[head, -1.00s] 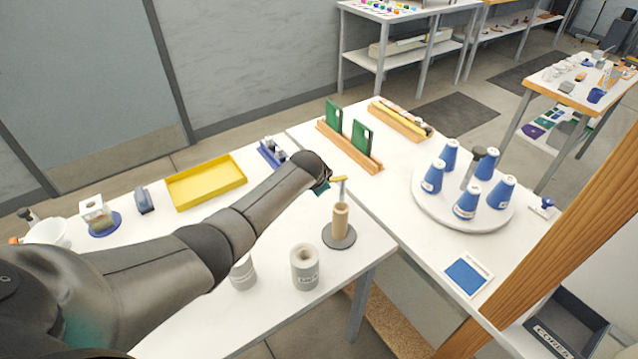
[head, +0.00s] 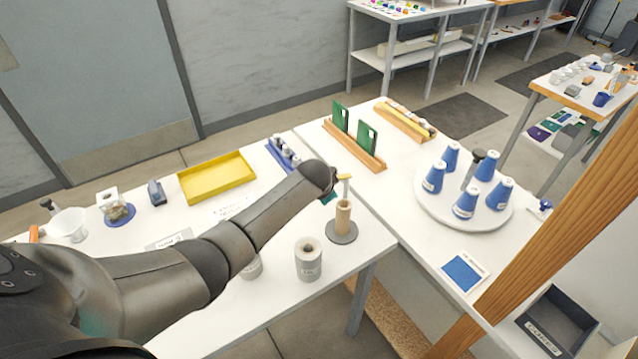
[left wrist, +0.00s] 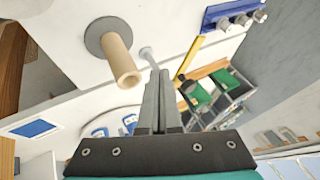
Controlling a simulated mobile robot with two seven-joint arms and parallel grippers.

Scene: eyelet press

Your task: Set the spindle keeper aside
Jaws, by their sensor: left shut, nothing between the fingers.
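The spindle (head: 341,234) stands near the table's front right corner, a tan tube on a grey round base; in the left wrist view it (left wrist: 120,60) is upright, left of my fingers. The keeper appears to be a yellow bar (head: 345,177) atop a thin grey post (head: 346,189) behind the tube. My right gripper is out of view.
Two grey rolls stand in front of the spindle, one (head: 308,262) in full view. A yellow tray (head: 247,181) and blue rack (head: 273,150) lie behind my arm. A turntable (head: 440,211) with blue cones and a wooden rail (head: 370,158) with green plates stand right.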

